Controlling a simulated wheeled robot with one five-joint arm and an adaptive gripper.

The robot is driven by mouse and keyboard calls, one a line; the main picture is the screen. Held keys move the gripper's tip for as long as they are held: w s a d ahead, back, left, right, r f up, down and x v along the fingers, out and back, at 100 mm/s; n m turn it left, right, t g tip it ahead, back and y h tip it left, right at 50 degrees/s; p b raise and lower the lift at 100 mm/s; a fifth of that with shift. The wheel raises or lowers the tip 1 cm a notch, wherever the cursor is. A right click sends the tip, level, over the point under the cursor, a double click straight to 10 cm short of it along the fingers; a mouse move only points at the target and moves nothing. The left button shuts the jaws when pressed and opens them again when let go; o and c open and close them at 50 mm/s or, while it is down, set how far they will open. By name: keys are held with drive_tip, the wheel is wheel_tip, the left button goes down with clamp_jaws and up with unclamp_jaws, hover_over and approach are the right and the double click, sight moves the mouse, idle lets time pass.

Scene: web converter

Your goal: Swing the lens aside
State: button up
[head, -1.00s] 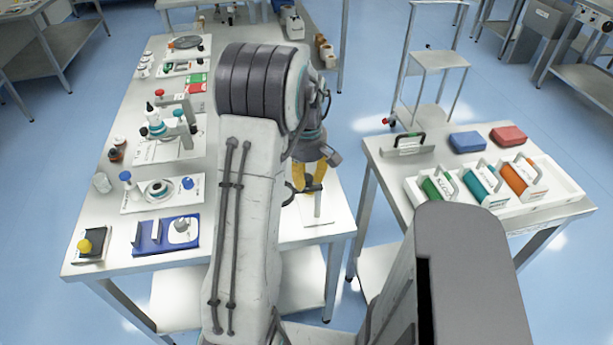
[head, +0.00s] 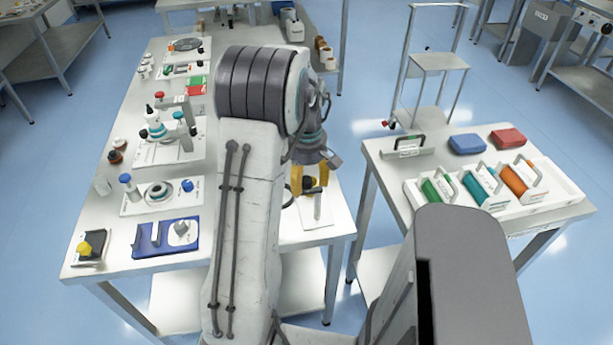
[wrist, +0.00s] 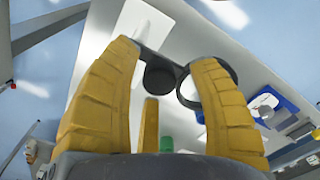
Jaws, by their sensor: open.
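The lens is a dark round ring (wrist: 183,90) in the wrist view, partly behind my right-hand finger. A dark arm joins it to a black round knob (wrist: 159,76). In the head view, the lens stand's pale post (head: 317,207) rises from a white plate (head: 303,222) at the near table's right edge. The lens ring is mostly hidden by my arm there. My gripper (wrist: 163,57) is open, its yellow fingers on either side of the black knob. It also shows above the stand in the head view (head: 310,180). I cannot tell whether a finger touches the knob or ring.
A blue tray (head: 148,246) and a white board with a ring (head: 135,207) lie left of my arm. A bottle fixture (head: 170,130) stands farther back. A second table (head: 385,165) with colored rollers is to the right. Floor shows between the tables.

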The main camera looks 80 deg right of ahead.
wheel_tip(320, 180, up, 12)
idle(0.6)
idle(0.8)
